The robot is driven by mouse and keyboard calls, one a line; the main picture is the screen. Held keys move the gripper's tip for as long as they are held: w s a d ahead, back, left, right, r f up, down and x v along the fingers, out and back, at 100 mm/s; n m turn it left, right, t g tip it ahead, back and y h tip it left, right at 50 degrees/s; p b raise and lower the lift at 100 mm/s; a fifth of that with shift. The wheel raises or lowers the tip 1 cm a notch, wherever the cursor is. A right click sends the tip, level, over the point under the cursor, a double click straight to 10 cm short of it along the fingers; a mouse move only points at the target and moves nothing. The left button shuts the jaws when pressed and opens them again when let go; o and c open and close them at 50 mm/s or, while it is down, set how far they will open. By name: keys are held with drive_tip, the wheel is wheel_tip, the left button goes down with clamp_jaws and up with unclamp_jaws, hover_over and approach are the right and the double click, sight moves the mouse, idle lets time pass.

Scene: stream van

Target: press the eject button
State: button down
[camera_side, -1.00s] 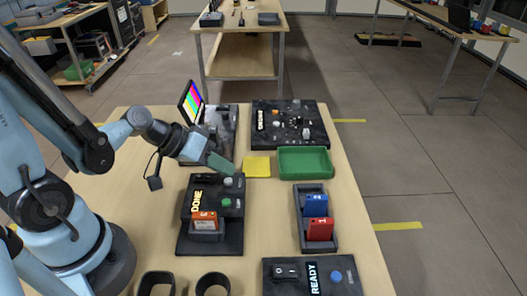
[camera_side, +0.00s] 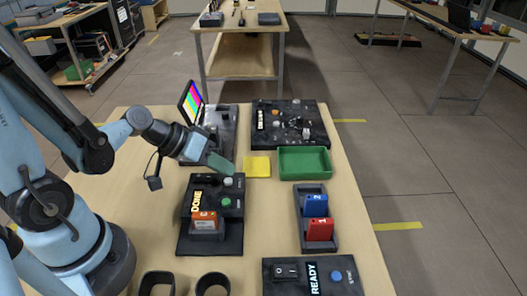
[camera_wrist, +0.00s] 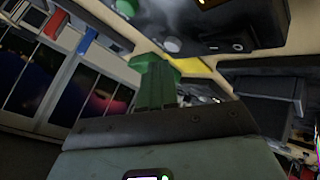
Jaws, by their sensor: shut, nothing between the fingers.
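The black box lettered DONE (camera_side: 184,244) stands at the middle left of the table. It has a green round button (camera_side: 226,202) and a grey round button or knob (camera_side: 228,182) at its far end; I cannot read which is marked eject. An orange cartridge (camera_side: 205,220) stands in its slot. My gripper (camera_side: 230,170) is shut and empty, tilted down just beyond the grey one; I cannot tell if they touch. In the wrist view my green fingers (camera_wrist: 155,85) are together, with the grey one (camera_wrist: 172,44) and the green button (camera_wrist: 127,7) above them.
A yellow pad (camera_side: 257,167) and an empty green tray (camera_side: 305,162) lie right of my gripper. A dark rack (camera_side: 331,243) holds blue and red cartridges. A READY box (camera_side: 268,290) is at the front, a black panel (camera_side: 318,112) and colour-bar screen (camera_side: 190,102) at the back.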

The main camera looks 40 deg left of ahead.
sight(229, 181)
drive_tip(key=shift+r, duration=0.1)
drive_tip(key=shift+r, duration=2.4)
drive_tip(key=a+r+m+y, duration=0.1)
drive_tip(key=r+y, duration=0.1)
drive_tip(key=s+a+r+m+y, duration=0.1)
drive_tip(key=y, duration=0.2)
drive_tip(key=shift+s+a+r+g, duration=0.1)
drive_tip(key=shift+a+r+g, duration=0.2)
drive_tip(key=shift+a+r, duration=0.05)
drive_tip(key=shift+m, duration=0.3)
drive_tip(key=d+r+m+g, duration=0.1)
drive_tip(key=m+g, duration=0.1)
drive_tip(key=m, duration=0.1)
drive_tip(key=w+d+r+m+g, duration=0.1)
drive_tip(key=m+g, duration=0.1)
drive_tip(key=m, duration=0.1)
drive_tip(key=w+d+r+m+g, duration=0.1)
drive_tip(key=r+m+g, duration=0.1)
drive_tip(key=g, duration=0.1)
drive_tip(key=shift+d+m, duration=0.25)
drive_tip(key=shift+m, duration=0.15)
